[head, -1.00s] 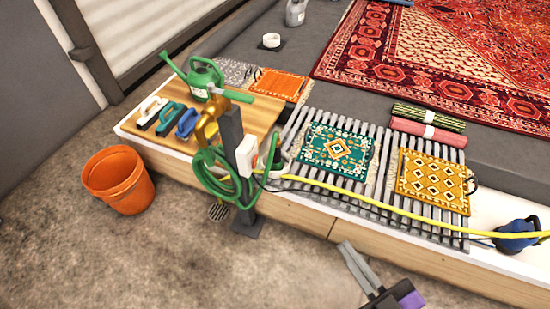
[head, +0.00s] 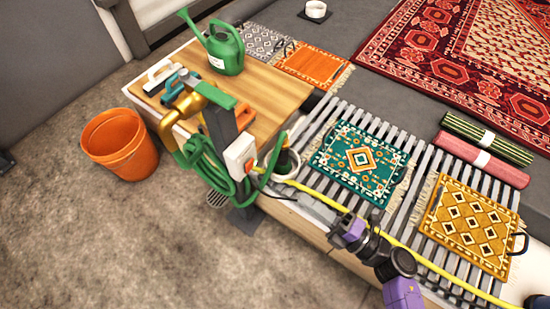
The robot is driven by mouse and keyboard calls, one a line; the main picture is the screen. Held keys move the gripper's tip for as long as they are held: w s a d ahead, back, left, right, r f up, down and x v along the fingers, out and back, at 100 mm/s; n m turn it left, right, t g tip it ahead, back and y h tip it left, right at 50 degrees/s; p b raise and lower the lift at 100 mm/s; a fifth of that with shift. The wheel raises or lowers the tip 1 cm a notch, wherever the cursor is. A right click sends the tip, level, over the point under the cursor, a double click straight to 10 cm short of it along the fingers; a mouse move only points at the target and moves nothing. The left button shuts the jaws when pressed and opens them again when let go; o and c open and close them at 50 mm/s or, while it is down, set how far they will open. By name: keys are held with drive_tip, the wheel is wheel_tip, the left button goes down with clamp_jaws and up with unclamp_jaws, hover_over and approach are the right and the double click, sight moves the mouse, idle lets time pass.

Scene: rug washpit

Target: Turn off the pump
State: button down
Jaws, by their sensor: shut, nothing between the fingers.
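A white switch box (head: 240,156) is fixed to a dark grey post (head: 222,128) at the wash platform's front edge. A small orange-red part shows on its right side, but its setting is too small to tell. A blue pump-like body (head: 538,301) is partly visible at the lower right edge, with a yellow hose (head: 420,248) running near it. My gripper (head: 303,204) is shut and empty. It points left toward the post, to the right of and below the switch box, apart from it in the picture.
A coiled green hose (head: 200,160) hangs on the post below a brass tap (head: 190,102). A dark cylinder (head: 287,163) stands right of the box. Slatted racks hold a teal rug (head: 360,160) and a yellow rug (head: 466,228). An orange bucket (head: 122,145) stands on open floor at left.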

sight(251, 164)
drive_tip(key=shift+s+a+r+n, duration=0.15)
drive_tip(key=shift+s+a+n, duration=0.05)
drive_tip(key=shift+s+n, duration=0.1)
drive_tip(key=b+x, duration=0.3)
drive_tip(key=x, duration=1.1)
drive_tip(key=shift+s+a, duration=0.1)
drive_tip(key=shift+a, duration=0.05)
drive_tip(key=shift+r, duration=0.15)
